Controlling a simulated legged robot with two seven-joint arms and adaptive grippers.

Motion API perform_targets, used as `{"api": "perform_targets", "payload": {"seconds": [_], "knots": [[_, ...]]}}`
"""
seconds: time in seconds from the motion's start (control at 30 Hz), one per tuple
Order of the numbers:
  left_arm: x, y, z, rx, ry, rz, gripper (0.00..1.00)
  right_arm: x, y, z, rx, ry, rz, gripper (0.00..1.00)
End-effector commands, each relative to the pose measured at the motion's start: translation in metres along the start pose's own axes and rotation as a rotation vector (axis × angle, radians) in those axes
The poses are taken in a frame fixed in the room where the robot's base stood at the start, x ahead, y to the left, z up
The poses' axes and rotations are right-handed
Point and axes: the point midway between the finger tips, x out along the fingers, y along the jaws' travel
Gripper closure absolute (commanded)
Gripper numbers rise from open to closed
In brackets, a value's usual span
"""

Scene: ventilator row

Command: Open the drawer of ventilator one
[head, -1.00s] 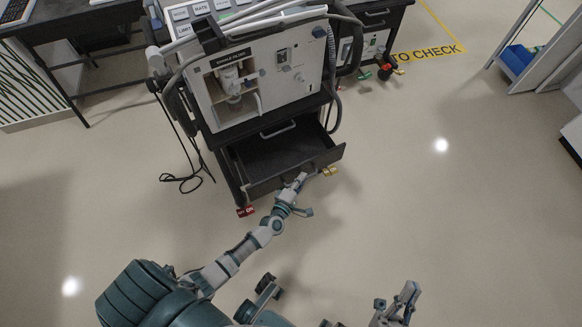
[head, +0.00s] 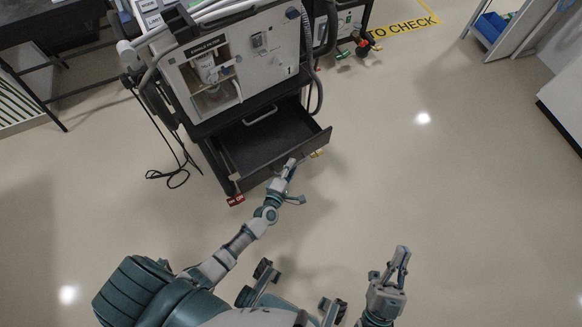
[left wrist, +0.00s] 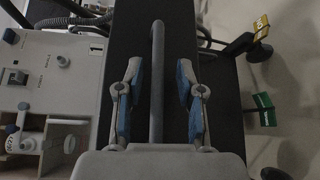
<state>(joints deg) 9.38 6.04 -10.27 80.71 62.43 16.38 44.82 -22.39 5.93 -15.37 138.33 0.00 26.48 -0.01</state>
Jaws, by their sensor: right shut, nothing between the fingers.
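The ventilator (head: 278,62), a white-faced unit on a black cart, stands upper left of centre in the head view. The drawer (head: 262,140) low in its cart is pulled out, and its dark empty inside shows. My left gripper (head: 290,164) is at the drawer's front. In the left wrist view its blue-padded fingers (left wrist: 160,95) are spread, one on each side of a grey bar handle (left wrist: 157,80), with gaps between pads and bar. My right gripper (head: 403,258) is shut and empty, over bare floor to the right of the drawer.
A second cart (head: 347,22) stands behind, beside yellow floor lettering (head: 405,25). A black cable (head: 172,176) lies on the floor left of the cart. A red tag (head: 236,200) is by a front wheel. The floor (head: 460,180) to the right is clear.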

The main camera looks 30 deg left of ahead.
Motion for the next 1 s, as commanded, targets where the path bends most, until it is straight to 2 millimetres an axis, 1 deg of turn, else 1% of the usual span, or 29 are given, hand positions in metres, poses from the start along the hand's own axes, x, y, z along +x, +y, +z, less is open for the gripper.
{"api": "perform_targets", "payload": {"seconds": [0.07, 0.17, 0.4, 0.5, 0.6, 0.77, 1.0], "knots": [[-0.005, -0.001, 0.0, 0.0, 0.0, -0.002, 0.63, 0.0, 0.0, -0.001, -0.001, 0.002, 0.0, 1.0], [-0.018, -0.002, 0.0, -0.001, 0.0, -0.003, 0.63, -0.001, 0.0, -0.002, 0.0, 0.002, 0.0, 1.0], [-0.072, -0.002, -0.001, 0.0, 0.001, -0.004, 0.63, -0.001, 0.0, -0.001, 0.0, 0.001, -0.001, 1.0], [-0.092, -0.002, -0.001, 0.0, 0.001, -0.004, 0.63, 0.0, 0.0, -0.001, 0.0, 0.001, -0.001, 1.0], [-0.106, -0.003, 0.0, 0.001, 0.0, -0.005, 0.63, 0.0, 0.0, -0.001, 0.0, 0.001, 0.0, 1.0], [-0.118, -0.003, -0.001, 0.0, 0.0, -0.004, 0.63, 0.0, 0.0, -0.001, 0.0, 0.001, 0.0, 1.0], [-0.119, -0.002, -0.001, 0.0, 0.0, -0.003, 0.63, 0.0, 0.0, -0.001, 0.0, 0.0, 0.0, 1.0]]}}
